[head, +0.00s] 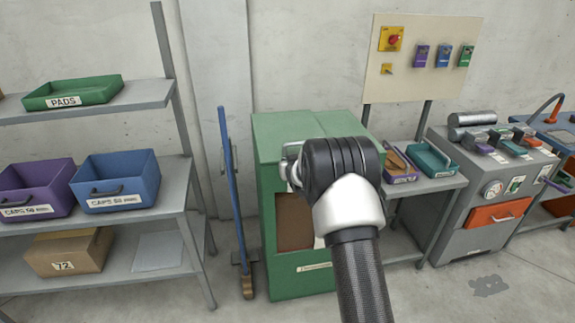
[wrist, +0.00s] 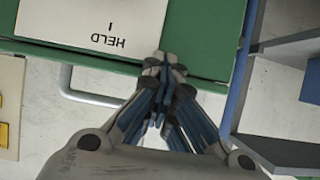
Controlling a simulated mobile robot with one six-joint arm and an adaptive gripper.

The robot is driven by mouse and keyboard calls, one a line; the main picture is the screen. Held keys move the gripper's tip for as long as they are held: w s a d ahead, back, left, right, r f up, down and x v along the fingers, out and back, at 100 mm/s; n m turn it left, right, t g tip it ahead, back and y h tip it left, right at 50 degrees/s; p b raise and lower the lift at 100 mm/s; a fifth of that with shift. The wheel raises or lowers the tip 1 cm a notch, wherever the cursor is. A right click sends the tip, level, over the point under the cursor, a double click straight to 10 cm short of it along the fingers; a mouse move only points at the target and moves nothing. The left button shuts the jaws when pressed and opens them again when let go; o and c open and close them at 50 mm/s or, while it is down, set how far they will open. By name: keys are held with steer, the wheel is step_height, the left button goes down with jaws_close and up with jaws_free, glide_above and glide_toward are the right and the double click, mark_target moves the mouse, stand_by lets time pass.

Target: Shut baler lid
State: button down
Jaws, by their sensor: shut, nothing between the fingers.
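The baler is a green cabinet (head: 285,250) in the middle of the head view, with a dark brown opening in its front. Its green lid (head: 285,127) looks roughly level on top; my arm covers its front right part, so I cannot tell whether it is fully down. In the wrist view my gripper (wrist: 165,62) is shut and empty, its tips at the edge of a green panel (wrist: 205,45). Whether they touch is unclear. A bent grey bar handle (wrist: 90,98) is left of the fingers. In the head view the fingers are hidden behind my wrist.
A blue-handled broom (head: 233,190) stands close left of the baler. Shelves with a purple bin (head: 38,188) and a blue bin (head: 117,178) are farther left. A grey side table (head: 430,184) with trays stands right. A white placard (wrist: 92,22) shows upside down in the wrist view.

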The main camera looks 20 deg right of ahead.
steer(key=s+a+f+p, duration=0.2)
steer(key=s, duration=0.6)
steer(key=s+a+r+g+y, duration=0.15)
steer(key=s+a+r, duration=0.25)
steer(key=s+r, duration=0.4)
steer(key=s+a+r+g+h, duration=0.1)
steer(key=s+a+r+g, duration=0.1)
steer(key=s+a+r, duration=0.45)
steer(key=s+a+r+n+g+y, duration=0.1)
steer(key=s+a+r+g, duration=0.1)
steer(key=s, duration=1.4)
steer(key=s+a+r+n+g+y, duration=0.1)
steer(key=s+a+r+g, duration=0.1)
steer(key=s, duration=1.4)
steer(key=shift+s+a+r, duration=0.2)
steer(key=shift+a+r, duration=0.35)
steer(key=shift+a, duration=0.4)
steer(key=c, duration=2.4)
jaws_free()
